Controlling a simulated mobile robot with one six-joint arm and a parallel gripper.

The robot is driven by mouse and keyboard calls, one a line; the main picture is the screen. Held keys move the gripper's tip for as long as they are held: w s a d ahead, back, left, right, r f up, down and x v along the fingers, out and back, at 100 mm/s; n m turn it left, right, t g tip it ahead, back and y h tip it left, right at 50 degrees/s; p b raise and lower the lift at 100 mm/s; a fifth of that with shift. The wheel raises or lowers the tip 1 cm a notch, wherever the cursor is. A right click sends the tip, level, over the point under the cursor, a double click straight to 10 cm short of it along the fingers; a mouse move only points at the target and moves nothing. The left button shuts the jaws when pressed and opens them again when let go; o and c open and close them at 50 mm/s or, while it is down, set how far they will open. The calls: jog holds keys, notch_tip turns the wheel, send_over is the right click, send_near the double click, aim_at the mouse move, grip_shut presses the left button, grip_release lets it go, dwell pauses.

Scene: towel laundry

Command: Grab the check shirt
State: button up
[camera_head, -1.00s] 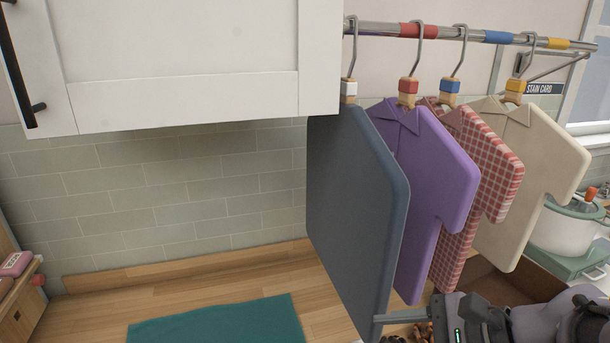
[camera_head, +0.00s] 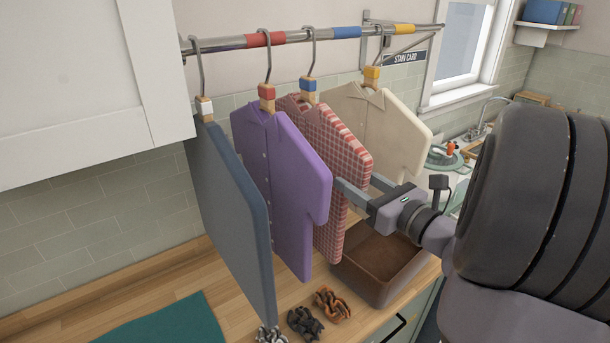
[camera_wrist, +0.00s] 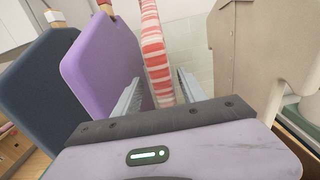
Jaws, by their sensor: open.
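The check shirt (camera_head: 325,150), red and white, hangs from a blue-marked hanger (camera_head: 309,90) between the purple shirt (camera_head: 285,180) and the cream shirt (camera_head: 385,125). My gripper (camera_head: 356,181) is open at the check shirt's front edge, about halfway down. In the wrist view, the check shirt (camera_wrist: 155,50) shows edge-on between my two open fingers (camera_wrist: 156,92). The left finger is close to the purple shirt (camera_wrist: 100,65). The cream shirt (camera_wrist: 245,60) is right of the right finger. I cannot tell whether either finger touches cloth.
A dark blue-grey garment (camera_head: 232,220) hangs at the rail's left end. The metal rail (camera_head: 290,38) runs above. A brown bin (camera_head: 385,270) stands below the shirts, beside several small dark coiled items (camera_head: 305,322) on the wooden counter (camera_head: 180,280). A white cabinet (camera_head: 90,80) is upper left.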

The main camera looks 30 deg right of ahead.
aim_at(341, 169)
jog(key=w, duration=0.5)
jog(key=shift+w+d, duration=0.15)
jog(key=shift+w, duration=0.2)
jog(key=shift+s, duration=0.15)
jog(key=shift+c, duration=0.9)
grip_shut()
